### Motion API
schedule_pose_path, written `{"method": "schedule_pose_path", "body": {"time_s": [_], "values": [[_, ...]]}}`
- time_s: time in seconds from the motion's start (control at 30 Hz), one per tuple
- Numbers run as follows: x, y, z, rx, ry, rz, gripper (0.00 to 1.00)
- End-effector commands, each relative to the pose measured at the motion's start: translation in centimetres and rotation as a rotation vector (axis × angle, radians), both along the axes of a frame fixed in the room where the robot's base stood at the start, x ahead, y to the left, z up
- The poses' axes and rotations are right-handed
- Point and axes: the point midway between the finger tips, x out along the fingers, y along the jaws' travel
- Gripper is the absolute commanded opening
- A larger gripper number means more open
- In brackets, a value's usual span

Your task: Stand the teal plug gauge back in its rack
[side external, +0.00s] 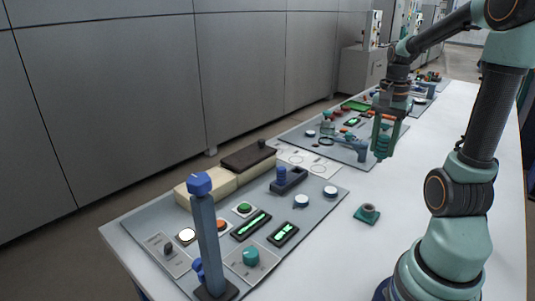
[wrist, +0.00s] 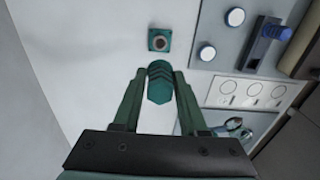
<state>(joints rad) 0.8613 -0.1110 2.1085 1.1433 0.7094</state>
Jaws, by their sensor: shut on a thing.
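The teal plug gauge (wrist: 159,88) is held between the two fingers of my gripper (wrist: 160,73), its ridged body showing in the wrist view. In the side view the gauge (side external: 383,147) hangs below my gripper (side external: 384,128), above the table and clear of it. A small teal square block with a round opening (side external: 367,214), which looks like the rack, sits alone on the white table. It also shows in the wrist view (wrist: 160,40), just beyond the fingertips. The gauge is apart from it. The gauge's lower end is partly hidden by its own body in the wrist view.
A grey control panel (side external: 325,208) with buttons and lit switches lies left of the block. A tall blue-capped lever (side external: 206,235) stands at its near end. A second panel (side external: 300,131) lies farther back. The white table (side external: 433,128) around the block is bare.

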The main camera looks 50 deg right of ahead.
Motion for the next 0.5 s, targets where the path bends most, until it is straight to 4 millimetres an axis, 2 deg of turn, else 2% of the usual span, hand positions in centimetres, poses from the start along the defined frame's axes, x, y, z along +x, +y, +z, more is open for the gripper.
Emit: {"method": "schedule_pose_path", "body": {"time_s": [0.1,0.27,0.37,0.5], "values": [[0.0,-0.1,1.9,-0.003,-0.002,0.0,0.0],[0.3,-0.2,3.1,0.0,0.0,0.005,0.0],[1.4,-0.7,3.3,0.001,0.001,0.019,0.0],[4.4,-1.9,2.8,0.003,0.003,0.059,0.0]]}}
